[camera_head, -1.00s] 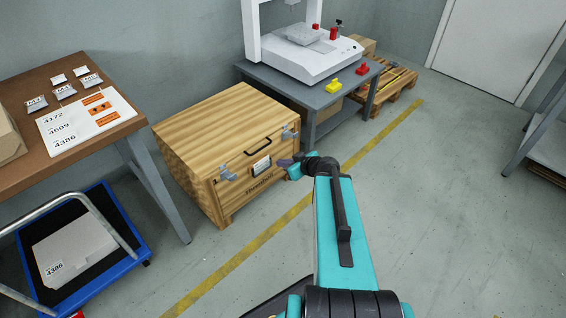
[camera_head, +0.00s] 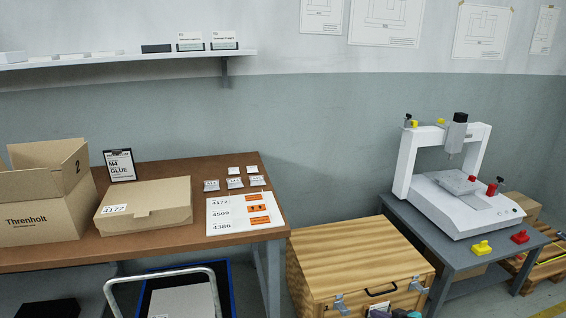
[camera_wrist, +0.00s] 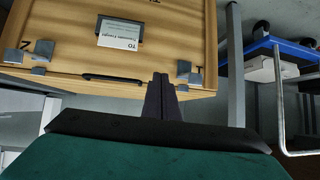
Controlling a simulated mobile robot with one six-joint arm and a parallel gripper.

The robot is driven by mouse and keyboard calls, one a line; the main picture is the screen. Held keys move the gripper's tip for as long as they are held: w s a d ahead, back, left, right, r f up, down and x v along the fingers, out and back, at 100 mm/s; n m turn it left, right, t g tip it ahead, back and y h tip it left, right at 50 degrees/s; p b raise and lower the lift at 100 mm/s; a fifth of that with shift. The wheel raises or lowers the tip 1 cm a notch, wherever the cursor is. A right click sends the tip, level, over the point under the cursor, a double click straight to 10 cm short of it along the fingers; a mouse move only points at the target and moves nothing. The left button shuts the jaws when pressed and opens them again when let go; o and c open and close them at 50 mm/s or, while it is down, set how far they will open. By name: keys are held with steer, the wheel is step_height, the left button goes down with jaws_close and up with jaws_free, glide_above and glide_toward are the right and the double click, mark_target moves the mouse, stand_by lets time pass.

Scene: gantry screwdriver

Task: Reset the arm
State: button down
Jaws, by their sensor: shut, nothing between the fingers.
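My gripper (camera_wrist: 162,97) shows in the wrist view as two dark fingers pressed together, with nothing between them. Past them in that view is the front of the wooden crate (camera_wrist: 60,50), with its latches, black handle and white label. I cannot tell the gap between the fingers and the crate. In the head view only a small part of my gripper (camera_head: 380,314) shows at the bottom edge, in front of the wooden crate (camera_head: 335,262). The rest of my arm is almost all below that picture.
A brown table (camera_head: 150,240) at left bears boxes, small packets and a number sheet. A trolley (camera_head: 232,295) stands below it. At right, a grey table (camera_head: 405,222) carries the white gantry machine (camera_head: 440,200), with yellow and red pieces. A shelf (camera_head: 120,60) hangs above.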

steer(key=s+a+f+n+g+y+p, duration=0.1)
steer(key=s+a+n+g+p, duration=0.15)
steer(key=s+a+p, duration=0.45)
steer(key=s+a+f+n+g+y+p, duration=0.1)
steer(key=s+a+g+p, duration=0.2)
steer(key=a, duration=0.9)
steer(key=s+a+f+g+p, duration=0.2)
steer(key=s+a+g+p, duration=0.25)
steer(key=s, duration=0.65)
steer(key=s+d+m+g+h+p, duration=0.2)
steer(key=s+d+m+g+h, duration=0.3)
steer(key=s, duration=0.9)
steer(key=d+m, duration=0.2)
steer(key=shift+d+f+h+p, duration=0.25)
steer(key=shift+d+h+p, duration=0.05)
steer(key=shift+h+p, duration=0.1)
